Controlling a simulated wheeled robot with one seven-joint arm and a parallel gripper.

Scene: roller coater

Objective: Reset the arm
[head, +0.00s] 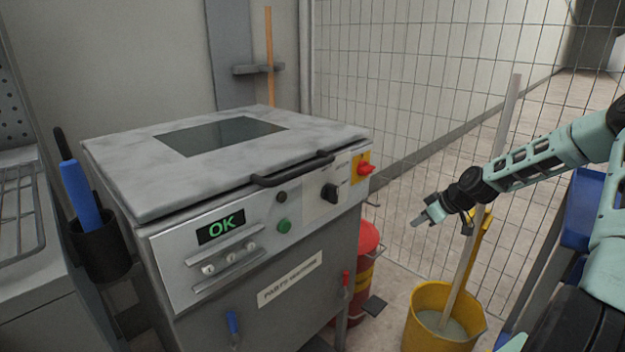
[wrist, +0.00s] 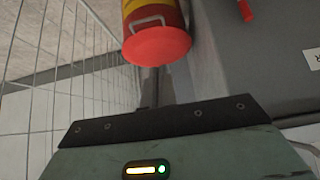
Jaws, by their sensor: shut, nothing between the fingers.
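My arm reaches in from the right in the head view. My gripper (head: 419,219) is shut and empty, held in the air in front of the wire mesh fence and to the right of the parts washer (head: 240,240). It touches nothing that I can see. In the wrist view the gripper's housing fills the bottom, and the fingertips are hard to make out. The washer's lid is closed and its display (head: 221,225) reads OK.
A yellow bucket (head: 418,343) with a mop handle stands on the floor below my gripper. A red-lidded can (wrist: 158,46) stands beside the washer. The mesh fence (head: 420,110) closes off the back. A blue object (head: 580,208) is at the right.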

